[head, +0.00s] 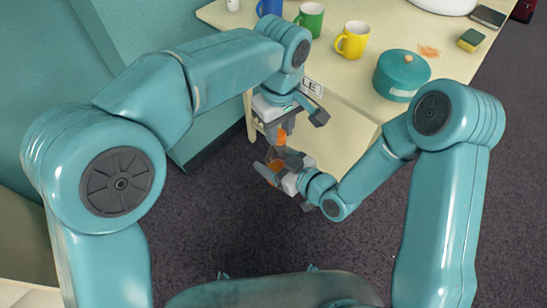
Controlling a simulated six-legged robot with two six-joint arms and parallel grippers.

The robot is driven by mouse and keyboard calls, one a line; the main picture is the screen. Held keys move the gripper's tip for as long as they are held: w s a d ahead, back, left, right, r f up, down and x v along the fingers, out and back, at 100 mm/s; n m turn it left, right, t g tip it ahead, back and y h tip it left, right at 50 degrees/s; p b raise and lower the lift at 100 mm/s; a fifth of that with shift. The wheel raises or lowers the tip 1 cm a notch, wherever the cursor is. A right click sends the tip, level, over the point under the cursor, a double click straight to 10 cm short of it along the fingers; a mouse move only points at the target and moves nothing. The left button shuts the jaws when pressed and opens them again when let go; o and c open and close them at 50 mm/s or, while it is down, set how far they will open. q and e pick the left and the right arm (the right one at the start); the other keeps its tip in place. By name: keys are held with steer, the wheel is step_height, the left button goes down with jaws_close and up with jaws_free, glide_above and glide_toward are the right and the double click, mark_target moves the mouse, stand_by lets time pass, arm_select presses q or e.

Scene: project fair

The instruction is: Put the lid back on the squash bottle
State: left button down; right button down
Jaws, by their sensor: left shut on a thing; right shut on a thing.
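My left gripper (281,127) points down in front of the table and is shut on a small orange lid (282,136). Its fingers hide part of the lid. My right gripper (277,167) is just below it, shut on the squash bottle (275,166), which looks clear with orange in it. The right gripper's fingers cover much of the bottle. The lid is close above the bottle in the picture; I cannot tell whether they touch. Both are held off the table, over the dark floor.
The cream table (345,95) carries a blue mug (269,7), a green mug (310,19), a yellow mug (353,40), a teal pot (401,75), an orange spill (429,51) and a sponge (471,40). The dark carpet (235,215) in front is clear.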

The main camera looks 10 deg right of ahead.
arm_select(q)
steer(key=m, duration=1.8)
steer(key=shift+f, duration=0.1)
steer(key=m, duration=1.5)
steer(key=shift+m, duration=0.3)
steer(key=m, duration=0.4)
steer(key=c, duration=0.7)
jaws_free()
steer(key=shift+c, duration=0.2)
